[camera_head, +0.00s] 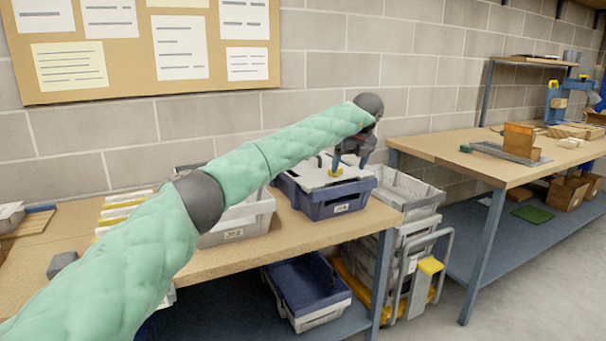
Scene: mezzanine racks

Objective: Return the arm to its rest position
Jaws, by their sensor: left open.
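My left arm, in a green quilted sleeve, comes in from the lower left and reaches across the wooden workbench (215,266). My left gripper (349,167) is at its end, pointing down over the right part of a dark blue bin (325,208). The gripper is open. A small yellow piece (336,171) shows close to its fingers, at the white sheet or lid (311,180) on the bin; I cannot tell whether they touch. My forearm hides part of the bins behind it. My right gripper is not in view.
A grey bin (233,234) stands left of the blue one. A corkboard (110,85) hangs behind.

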